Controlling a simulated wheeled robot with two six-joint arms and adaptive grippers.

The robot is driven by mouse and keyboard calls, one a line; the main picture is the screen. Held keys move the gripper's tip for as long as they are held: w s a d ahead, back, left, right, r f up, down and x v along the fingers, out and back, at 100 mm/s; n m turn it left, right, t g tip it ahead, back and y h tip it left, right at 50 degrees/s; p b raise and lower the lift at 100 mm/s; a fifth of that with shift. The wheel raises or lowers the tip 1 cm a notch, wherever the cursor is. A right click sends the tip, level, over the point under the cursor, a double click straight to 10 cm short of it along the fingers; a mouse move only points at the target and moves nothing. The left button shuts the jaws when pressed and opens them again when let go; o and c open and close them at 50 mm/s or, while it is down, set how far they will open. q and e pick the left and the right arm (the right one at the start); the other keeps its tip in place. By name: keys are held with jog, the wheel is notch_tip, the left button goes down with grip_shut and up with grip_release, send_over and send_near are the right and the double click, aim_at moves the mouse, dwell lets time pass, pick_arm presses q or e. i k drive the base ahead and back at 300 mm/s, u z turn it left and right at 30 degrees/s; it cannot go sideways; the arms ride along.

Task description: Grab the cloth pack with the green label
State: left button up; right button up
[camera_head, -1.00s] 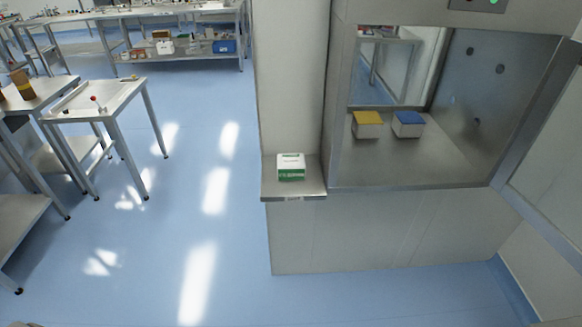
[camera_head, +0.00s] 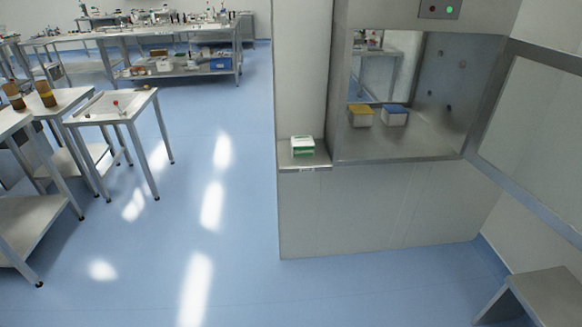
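The cloth pack with the green label (camera_head: 303,147) is a small white and green box. It sits on a narrow metal shelf (camera_head: 303,168) that sticks out to the left of the pass-through hatch. Nothing touches it from above. Neither of my grippers shows in the head view.
The hatch door (camera_head: 530,130) stands open at the right. A metal bench (camera_head: 548,296) is at the lower right. Steel tables (camera_head: 115,105) stand at the left. The blue floor (camera_head: 240,270) in front is clear.

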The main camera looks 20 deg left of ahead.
aim_at(301, 147)
jog(key=z, duration=1.05)
jog(key=i, duration=2.1)
jog(key=u, duration=0.85)
